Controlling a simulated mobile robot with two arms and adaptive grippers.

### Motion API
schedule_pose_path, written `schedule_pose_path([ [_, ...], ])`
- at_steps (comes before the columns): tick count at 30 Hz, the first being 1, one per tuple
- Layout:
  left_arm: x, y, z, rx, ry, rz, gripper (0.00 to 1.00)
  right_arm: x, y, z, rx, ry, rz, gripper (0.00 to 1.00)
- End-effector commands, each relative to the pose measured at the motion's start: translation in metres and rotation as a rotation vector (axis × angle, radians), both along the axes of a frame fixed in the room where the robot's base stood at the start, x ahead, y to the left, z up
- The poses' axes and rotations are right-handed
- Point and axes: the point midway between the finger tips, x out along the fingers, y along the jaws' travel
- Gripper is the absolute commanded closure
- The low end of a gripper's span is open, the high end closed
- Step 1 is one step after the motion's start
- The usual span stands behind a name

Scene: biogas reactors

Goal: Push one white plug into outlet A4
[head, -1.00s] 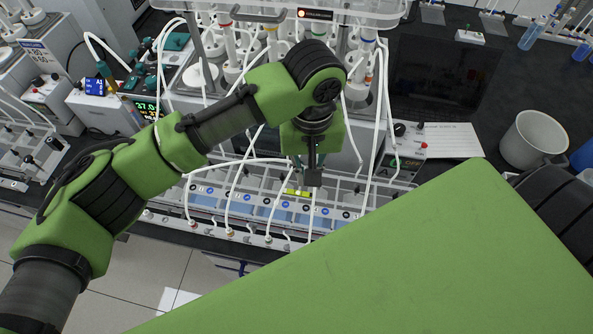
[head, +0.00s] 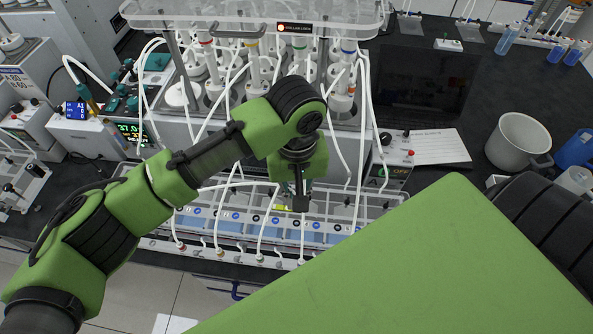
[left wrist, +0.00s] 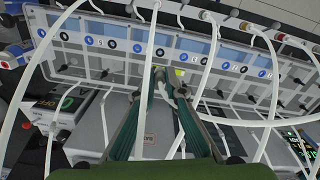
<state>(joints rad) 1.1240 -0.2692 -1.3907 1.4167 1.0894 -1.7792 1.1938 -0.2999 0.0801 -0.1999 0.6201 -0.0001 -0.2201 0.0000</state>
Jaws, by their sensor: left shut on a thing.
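My left gripper (head: 300,206) points down over the long rack of blue-windowed cells (head: 345,239). In the left wrist view its two dark green fingers (left wrist: 161,76) close together at the tips. They are shut on a small white plug, mostly hidden between the tips, with a white tube (left wrist: 177,108) running back between the fingers. A yellow-green patch (head: 282,207) lies just left of the fingertips, and it also shows beside them in the left wrist view (left wrist: 180,72). The outlet labels are too small to read, so I cannot tell which one is A4. My right gripper is out of view.
Several white tubes (left wrist: 204,67) arch over the rack close to the fingers. Behind it stand bottles under a clear tray (head: 255,22). A control box with a red knob (head: 392,160) and a white mug (head: 518,139) are to the right. My green body part covers the lower right.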

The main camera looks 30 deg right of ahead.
Motion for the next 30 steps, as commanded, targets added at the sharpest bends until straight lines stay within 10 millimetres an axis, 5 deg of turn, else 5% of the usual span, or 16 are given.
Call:
schedule_pose_path([
  [30, 0.0, 0.001, -0.063, 0.001, 0.0, 0.0, 0.99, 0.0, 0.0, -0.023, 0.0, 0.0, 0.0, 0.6],
])
